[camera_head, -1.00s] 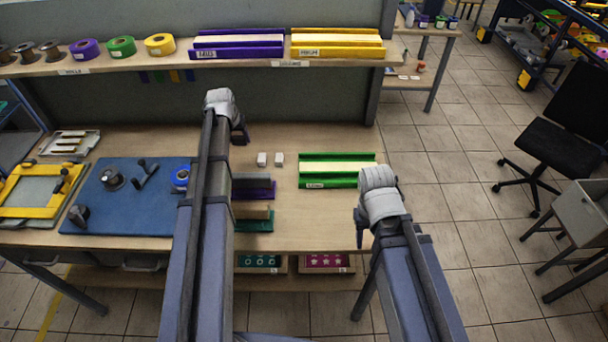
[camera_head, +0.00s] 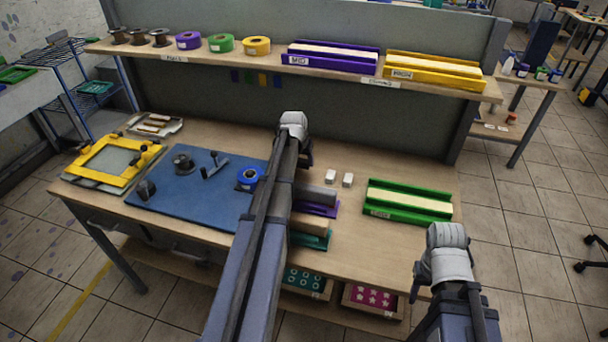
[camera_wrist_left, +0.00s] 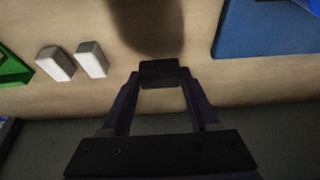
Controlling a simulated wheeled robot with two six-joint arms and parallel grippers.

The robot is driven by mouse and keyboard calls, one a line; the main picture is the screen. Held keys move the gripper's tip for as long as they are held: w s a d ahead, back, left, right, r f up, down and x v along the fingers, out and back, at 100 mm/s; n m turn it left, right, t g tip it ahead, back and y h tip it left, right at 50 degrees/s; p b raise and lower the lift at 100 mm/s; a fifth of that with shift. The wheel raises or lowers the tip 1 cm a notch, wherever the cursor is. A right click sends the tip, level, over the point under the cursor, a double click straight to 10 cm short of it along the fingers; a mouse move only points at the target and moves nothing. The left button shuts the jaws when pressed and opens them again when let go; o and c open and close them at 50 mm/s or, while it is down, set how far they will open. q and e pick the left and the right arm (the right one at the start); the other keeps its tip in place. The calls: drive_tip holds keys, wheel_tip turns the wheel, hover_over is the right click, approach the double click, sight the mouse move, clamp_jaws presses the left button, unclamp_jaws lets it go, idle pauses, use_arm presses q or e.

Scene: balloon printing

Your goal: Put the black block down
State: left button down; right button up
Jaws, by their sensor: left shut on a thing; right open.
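The black block (camera_wrist_left: 160,74) shows in the left wrist view, between the fingertips of my left gripper (camera_wrist_left: 160,82). My left gripper is shut on it and holds it over the wooden table (camera_wrist_left: 205,98). A dark shadow lies on the table beside the block. In the head view my left gripper (camera_head: 303,152) is mostly behind its own wrist, over the back middle of the table, and the block cannot be made out there. My right gripper (camera_head: 420,280) is open and empty, at the front right, off the table's edge.
Two small white blocks (camera_head: 339,178) stand right of my left gripper, with a green tray (camera_head: 408,203) further right. A loaded shelf (camera_head: 285,72) runs above the back.

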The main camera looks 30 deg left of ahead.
sight(302, 165)
use_arm(q)
drive_tip(key=shift+f+b, duration=1.95)
drive_tip(key=shift+r, duration=0.15)
drive_tip(key=shift+c, duration=0.7)
unclamp_jaws()
drive_tip(key=p+v, duration=1.1)
drive_tip(key=v, duration=0.1)
drive_tip(key=shift+s, duration=0.15)
drive_tip(key=shift+d, duration=0.1)
